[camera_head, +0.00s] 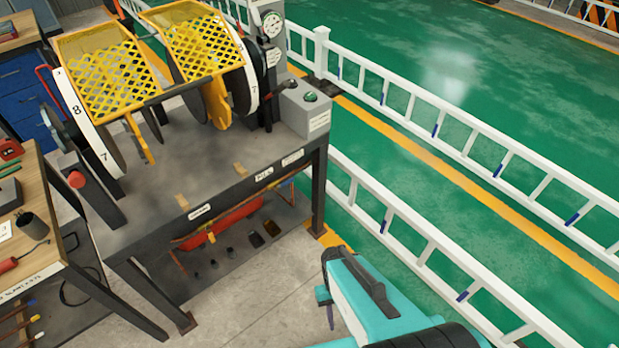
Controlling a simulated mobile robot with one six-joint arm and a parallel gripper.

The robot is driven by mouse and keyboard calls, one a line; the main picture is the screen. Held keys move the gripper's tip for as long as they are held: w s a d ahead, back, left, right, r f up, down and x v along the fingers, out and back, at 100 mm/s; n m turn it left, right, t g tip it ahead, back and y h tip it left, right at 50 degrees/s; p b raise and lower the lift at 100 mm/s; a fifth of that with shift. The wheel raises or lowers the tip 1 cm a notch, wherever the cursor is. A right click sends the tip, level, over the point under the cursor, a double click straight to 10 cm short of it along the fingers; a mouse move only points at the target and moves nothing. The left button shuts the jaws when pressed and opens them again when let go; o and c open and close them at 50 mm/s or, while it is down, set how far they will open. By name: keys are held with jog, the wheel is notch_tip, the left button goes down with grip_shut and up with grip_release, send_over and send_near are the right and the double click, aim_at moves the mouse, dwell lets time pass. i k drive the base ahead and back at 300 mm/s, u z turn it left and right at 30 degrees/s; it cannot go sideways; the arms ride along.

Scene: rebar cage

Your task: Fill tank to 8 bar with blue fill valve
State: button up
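I cannot make out a blue fill valve in this view. No tank can be told for certain. A round white-faced gauge (272,23) stands on a grey post behind the right end of the workbench; its reading is too small to tell. A long red object (222,224) lies on the workbench's lower shelf, partly hidden by the frame; I cannot tell what it is. My teal and black arm (385,305) reaches in at the bottom, right of the workbench. My gripper's fingers do not show.
The grey workbench (185,165) carries two wheel machines with yellow mesh guards (105,72). A grey box with a green button (310,97) sits at its right end. A wooden tool bench (45,195) stands left. White railings (440,105) bound the right; concrete floor (240,305) is clear in front.

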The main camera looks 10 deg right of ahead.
aim_at(287, 182)
jog(key=z, duration=0.15)
jog(key=k, duration=0.95)
jog(key=u, duration=1.3)
jog(key=i, duration=1.05)
jog(key=z, duration=0.1)
